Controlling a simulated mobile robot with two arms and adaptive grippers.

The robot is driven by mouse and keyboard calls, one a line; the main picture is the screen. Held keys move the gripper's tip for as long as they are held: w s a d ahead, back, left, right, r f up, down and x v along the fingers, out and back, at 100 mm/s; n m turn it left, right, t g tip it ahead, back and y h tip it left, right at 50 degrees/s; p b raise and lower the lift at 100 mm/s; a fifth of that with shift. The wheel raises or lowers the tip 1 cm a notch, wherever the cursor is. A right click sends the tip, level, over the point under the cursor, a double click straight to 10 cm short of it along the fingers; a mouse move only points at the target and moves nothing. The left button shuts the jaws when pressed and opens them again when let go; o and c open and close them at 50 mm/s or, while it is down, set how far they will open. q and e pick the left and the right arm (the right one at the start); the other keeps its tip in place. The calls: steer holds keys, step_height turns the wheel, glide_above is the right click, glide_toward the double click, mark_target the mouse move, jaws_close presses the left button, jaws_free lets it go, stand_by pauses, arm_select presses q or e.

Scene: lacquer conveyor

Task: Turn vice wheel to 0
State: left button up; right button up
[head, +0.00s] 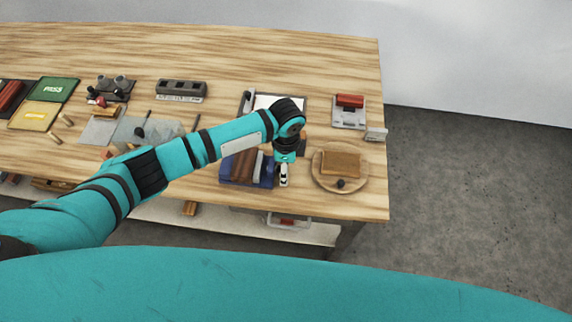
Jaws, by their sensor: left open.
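A blue vice (228,170) sits near the front edge of the wooden table, with brown pieces between its jaws. I cannot make out a separate vice wheel; the vice's right end is partly hidden by my left arm and gripper. My left gripper (284,180) points down at the right end of the vice, close beside it. It is open, with nothing visible held in it. Whether it touches the vice I cannot tell. My right gripper is not in view.
A round wooden board (318,178) with a brown block and dark knob is just right of the gripper. Behind it stands a scale-like device (347,120) with a red block. Green and yellow trays (58,88) lie at left. The table's back is clear.

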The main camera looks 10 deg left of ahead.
arm_select(q)
steer(key=c, duration=1.2)
steer(key=shift+s+r+t+p, duration=0.15)
steer(key=shift+s+t+p, duration=0.1)
steer(key=shift+t+p, duration=1.35)
steer(key=shift+p, duration=0.05)
steer(key=shift+s+f+t+p, duration=0.2)
steer(key=shift+f+t+p, duration=0.1)
steer(key=shift+t, duration=1.6)
steer(key=o, duration=1.2)
